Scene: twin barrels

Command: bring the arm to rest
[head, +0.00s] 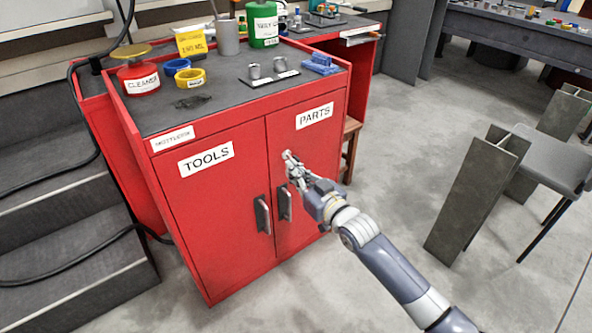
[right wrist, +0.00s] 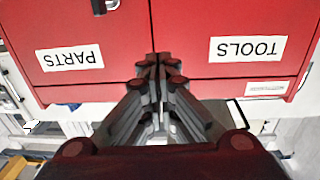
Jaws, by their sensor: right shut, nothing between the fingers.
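My right arm (head: 390,268) reaches in from the lower right in the head view. My right gripper (head: 289,157) is shut and empty in front of the red cabinet's PARTS door (head: 310,150), above the handles. In the right wrist view the shut fingers (right wrist: 158,62) point at the seam between the two doors, and the picture is upside down. I cannot tell whether the fingertips touch the door. Both doors, TOOLS (head: 215,210) and PARTS, look shut. My left gripper is not in view.
On the cabinet top (head: 225,85) stand a red cleaner tin (head: 139,80), a green container (head: 264,28), yellow and blue rings and small parts. Dark steps (head: 60,215) are at the left. A grey chair (head: 550,160) and grey panels (head: 475,195) stand at the right. Floor between is clear.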

